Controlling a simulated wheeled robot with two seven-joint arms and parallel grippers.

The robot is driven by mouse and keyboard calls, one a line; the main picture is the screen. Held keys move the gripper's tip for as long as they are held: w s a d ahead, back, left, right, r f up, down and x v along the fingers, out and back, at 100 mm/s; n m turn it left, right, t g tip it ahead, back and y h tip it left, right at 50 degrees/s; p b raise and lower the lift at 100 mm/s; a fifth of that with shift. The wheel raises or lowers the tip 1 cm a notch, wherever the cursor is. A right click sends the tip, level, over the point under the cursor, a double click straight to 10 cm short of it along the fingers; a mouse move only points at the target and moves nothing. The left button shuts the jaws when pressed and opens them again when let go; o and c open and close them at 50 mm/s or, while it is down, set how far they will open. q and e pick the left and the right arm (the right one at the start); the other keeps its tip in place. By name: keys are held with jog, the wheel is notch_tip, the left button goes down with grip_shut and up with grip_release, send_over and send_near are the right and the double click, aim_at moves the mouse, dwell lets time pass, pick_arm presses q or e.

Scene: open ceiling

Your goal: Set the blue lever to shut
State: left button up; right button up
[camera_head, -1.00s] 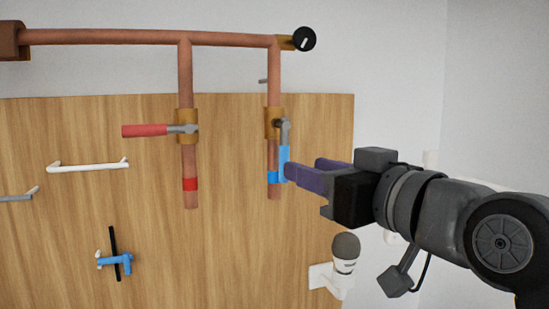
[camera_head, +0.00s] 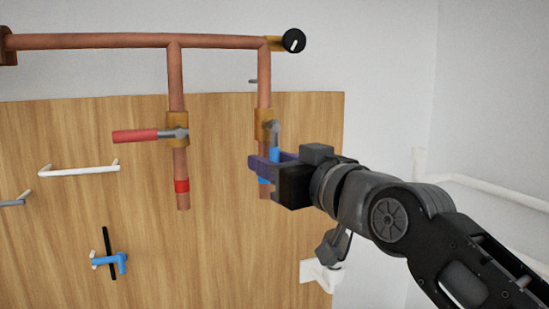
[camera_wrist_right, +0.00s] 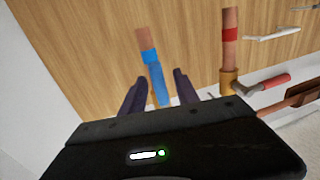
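The blue lever (camera_head: 275,153) hangs down from the brass valve (camera_head: 264,124) on the right copper drop pipe, alongside the pipe. Its lower part is hidden by my right gripper (camera_head: 262,168). In the right wrist view, the blue lever (camera_wrist_right: 159,85) stands between the two purple fingers of my right gripper (camera_wrist_right: 157,90). The fingers are open, with a gap visible on each side of the lever. A blue band (camera_wrist_right: 149,57) marks the pipe's end. My left gripper is out of view.
A red lever (camera_head: 135,136) points left on the neighbouring pipe. A black round knob (camera_head: 293,41) ends the top pipe (camera_head: 110,41). White and grey handles and a blue clamp-like item (camera_head: 110,261) are on the wooden board (camera_head: 225,240). A white bracket (camera_head: 318,274) sits below my arm.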

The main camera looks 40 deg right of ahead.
grip_shut()
dwell(0.3)
dwell(1.1)
